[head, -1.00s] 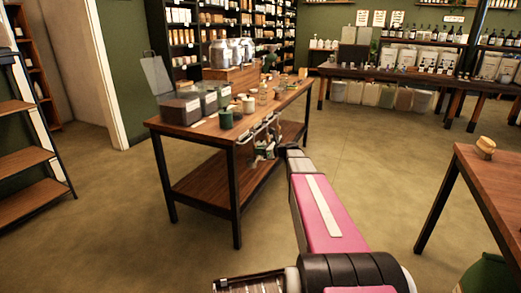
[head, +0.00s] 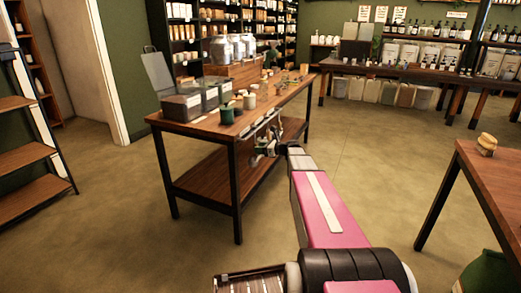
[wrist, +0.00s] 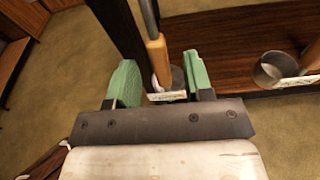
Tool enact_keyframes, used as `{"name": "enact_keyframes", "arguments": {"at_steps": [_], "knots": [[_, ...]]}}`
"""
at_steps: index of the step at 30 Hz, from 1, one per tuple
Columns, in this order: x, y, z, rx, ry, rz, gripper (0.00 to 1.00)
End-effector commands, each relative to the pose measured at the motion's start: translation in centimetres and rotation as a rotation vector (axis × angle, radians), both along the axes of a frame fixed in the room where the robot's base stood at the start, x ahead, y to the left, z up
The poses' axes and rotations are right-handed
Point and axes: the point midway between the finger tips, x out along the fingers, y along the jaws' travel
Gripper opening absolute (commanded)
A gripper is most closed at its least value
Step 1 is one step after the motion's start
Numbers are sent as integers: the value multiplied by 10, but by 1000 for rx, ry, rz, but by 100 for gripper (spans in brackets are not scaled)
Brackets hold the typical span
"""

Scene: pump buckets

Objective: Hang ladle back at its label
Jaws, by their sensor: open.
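In the wrist view, my gripper (wrist: 160,85) has two green fingers spread apart. A ladle's wooden handle (wrist: 157,58), with a metal rod above it, shows between and just beyond the fingers; I cannot tell whether they touch it. A small pale label (wrist: 167,96) sits at the handle's lower end, with a metal part partly hidden behind the right finger. A metal ladle cup (wrist: 270,68) and another label (wrist: 297,80) are to the right. In the head view, my gripper (head: 268,151) is small and dark at the table's near side, beside the hanging rail.
The wooden table (head: 208,130) carries bins (head: 184,104), jars and cups on top and has a lower shelf (head: 215,178). A second table (head: 490,180) with a brush-like item (head: 487,144) stands right. Open floor (head: 385,170) lies between them.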

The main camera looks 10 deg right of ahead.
Motion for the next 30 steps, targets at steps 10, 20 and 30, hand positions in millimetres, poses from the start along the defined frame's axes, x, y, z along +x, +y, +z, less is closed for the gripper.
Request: {"name": "enact_keyframes", "arguments": {"at_steps": [10, 20, 30], "knots": [[-27, -35, 9, 0, 0, -3, 47], [-56, -77, 19, 0, 0, -1, 47], [-88, -55, -1, -172, -46, 86, 47]]}}
